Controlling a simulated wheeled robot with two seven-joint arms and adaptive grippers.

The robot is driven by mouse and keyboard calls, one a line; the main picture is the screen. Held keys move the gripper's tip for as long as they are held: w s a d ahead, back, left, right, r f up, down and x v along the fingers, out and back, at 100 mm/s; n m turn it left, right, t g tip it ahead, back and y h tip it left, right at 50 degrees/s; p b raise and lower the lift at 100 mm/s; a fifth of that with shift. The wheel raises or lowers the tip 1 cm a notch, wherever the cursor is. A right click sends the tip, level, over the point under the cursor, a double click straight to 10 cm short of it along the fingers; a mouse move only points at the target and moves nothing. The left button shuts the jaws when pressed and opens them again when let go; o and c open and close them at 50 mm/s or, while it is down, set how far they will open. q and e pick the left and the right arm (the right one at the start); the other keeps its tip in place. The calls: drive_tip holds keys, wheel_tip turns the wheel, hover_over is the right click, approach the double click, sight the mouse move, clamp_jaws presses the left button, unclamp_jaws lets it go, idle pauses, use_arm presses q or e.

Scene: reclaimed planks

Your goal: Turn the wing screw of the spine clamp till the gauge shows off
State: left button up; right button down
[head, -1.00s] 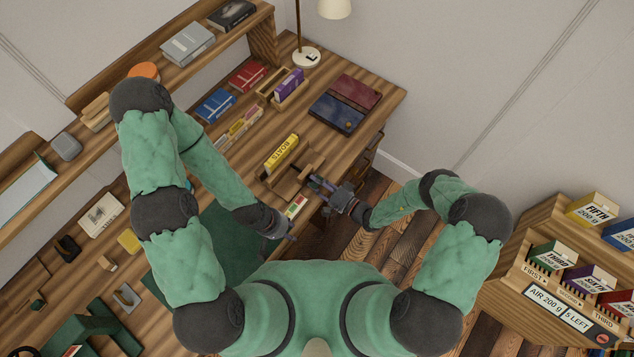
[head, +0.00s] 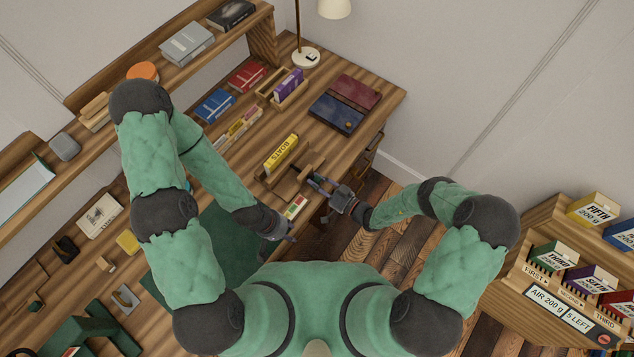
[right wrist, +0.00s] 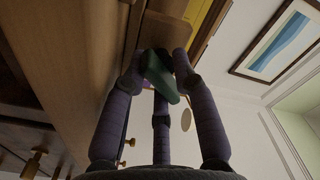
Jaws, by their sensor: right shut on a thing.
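The spine clamp (head: 304,170) is a wooden frame near the desk's front edge, with a yellow book (head: 280,153) marked BOATS standing in it. The gauge (head: 294,206) appears to be the small coloured plate in front of the clamp; its reading is too small to tell. My right gripper (head: 322,184) is at the clamp's front side. In the right wrist view its fingers are shut on a green piece (right wrist: 162,76), apparently the wing screw, beside the wood. My left gripper (head: 288,236) hangs by the desk's front edge, left of the gauge, apart from the clamp; its jaws are unclear.
Red and blue books (head: 338,112) lie behind the clamp. A small holder with a purple box (head: 288,84) and a lamp (head: 306,57) stand farther back. A green mat (head: 222,250) covers the desk to the left. A rack of labelled boxes (head: 560,265) stands at the right.

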drive_tip(key=shift+f+n, duration=0.2)
drive_tip(key=shift+n, duration=0.1)
drive_tip(key=c, duration=1.2)
unclamp_jaws()
drive_tip(key=shift+d, duration=0.1)
